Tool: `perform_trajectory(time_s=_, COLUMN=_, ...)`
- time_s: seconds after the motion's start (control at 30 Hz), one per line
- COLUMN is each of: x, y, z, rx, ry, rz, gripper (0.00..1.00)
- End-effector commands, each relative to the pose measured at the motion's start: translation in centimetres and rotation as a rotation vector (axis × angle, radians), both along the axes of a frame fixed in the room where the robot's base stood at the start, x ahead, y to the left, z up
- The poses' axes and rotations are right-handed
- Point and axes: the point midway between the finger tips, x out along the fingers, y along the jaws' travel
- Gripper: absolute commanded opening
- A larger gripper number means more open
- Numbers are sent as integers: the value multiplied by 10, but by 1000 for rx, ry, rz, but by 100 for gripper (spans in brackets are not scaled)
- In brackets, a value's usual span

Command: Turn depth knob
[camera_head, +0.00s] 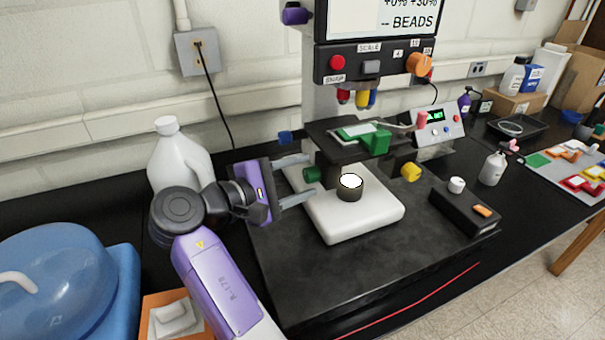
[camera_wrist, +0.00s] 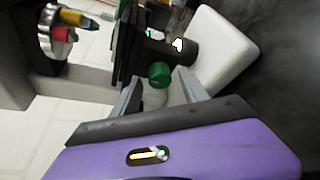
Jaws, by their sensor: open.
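A microscope-like instrument with a white base (camera_head: 350,222) and black stage (camera_head: 345,128) stands on the dark bench. A green knob (camera_head: 312,174) sticks out low on its left side, and a yellow knob (camera_head: 411,172) on its right. Neither shows a readable label, so I cannot tell which is the depth knob. My gripper (camera_head: 310,177) comes in from the left, open, with its fingertips on either side of the green knob. In the wrist view the green knob (camera_wrist: 159,74) lies between the fingertips (camera_wrist: 158,78); I cannot tell whether either finger touches it.
Above the stage are coloured objective tips (camera_head: 356,97) and a control panel with an orange knob (camera_head: 419,63). A green block (camera_head: 376,142) sits on the stage. A white jug (camera_head: 178,158) stands behind my arm. A black box (camera_head: 464,208) lies to the right.

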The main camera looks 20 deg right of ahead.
Motion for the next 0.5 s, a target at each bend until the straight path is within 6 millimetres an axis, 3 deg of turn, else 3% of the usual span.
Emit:
perform_trajectory(time_s=0.33, x=2, y=-6, z=-2, rx=1, ry=0, rz=1, gripper=52)
perform_trajectory(time_s=0.37, x=2, y=-6, z=-2, rx=1, ry=0, rz=1, gripper=50)
perform_trajectory(time_s=0.5, x=2, y=-6, z=-2, rx=1, ry=0, rz=1, gripper=23)
